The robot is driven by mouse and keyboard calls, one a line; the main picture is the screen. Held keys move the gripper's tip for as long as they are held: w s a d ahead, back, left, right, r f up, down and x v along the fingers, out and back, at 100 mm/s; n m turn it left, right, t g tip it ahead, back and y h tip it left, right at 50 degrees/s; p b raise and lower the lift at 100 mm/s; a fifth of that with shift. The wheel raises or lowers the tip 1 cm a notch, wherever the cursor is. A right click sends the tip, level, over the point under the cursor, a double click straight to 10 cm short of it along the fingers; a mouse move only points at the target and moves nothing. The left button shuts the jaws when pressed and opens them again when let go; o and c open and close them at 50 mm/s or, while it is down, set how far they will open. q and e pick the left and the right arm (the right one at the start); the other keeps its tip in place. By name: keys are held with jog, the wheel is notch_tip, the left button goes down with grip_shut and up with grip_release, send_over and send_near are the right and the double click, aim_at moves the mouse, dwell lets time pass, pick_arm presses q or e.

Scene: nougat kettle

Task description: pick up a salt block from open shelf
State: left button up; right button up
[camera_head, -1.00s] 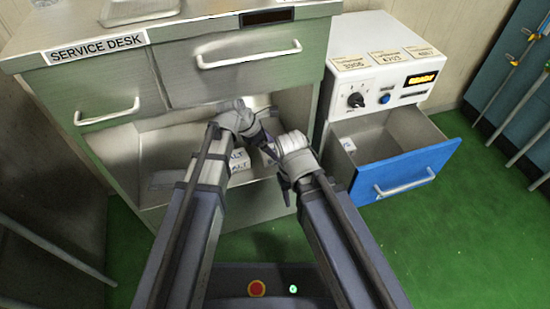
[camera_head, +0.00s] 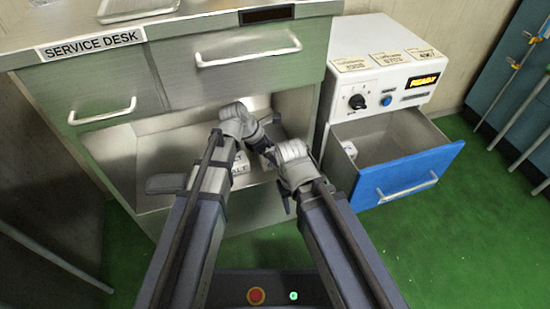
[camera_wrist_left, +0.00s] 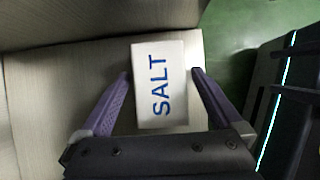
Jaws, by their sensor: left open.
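A white salt block (camera_wrist_left: 160,70) with blue SALT lettering fills the middle of the left wrist view. My left gripper (camera_wrist_left: 162,88) is open, with one purple finger on each side of the block; contact cannot be made out. In the head view my left gripper (camera_head: 266,144) reaches into the open shelf (camera_head: 150,150) under the desk. White salt blocks (camera_head: 240,172) show there only in part, behind my arms. My right arm's wrist is beside the left gripper at the shelf front; its fingers are not clear.
The service desk's top (camera_head: 190,35) and closed drawers are above the shelf. To the right, a white machine (camera_head: 385,75) has an open blue-fronted drawer (camera_head: 405,175) with a small white thing inside. Green floor lies free in front.

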pick_arm(q)
grip_shut()
dwell(0.8)
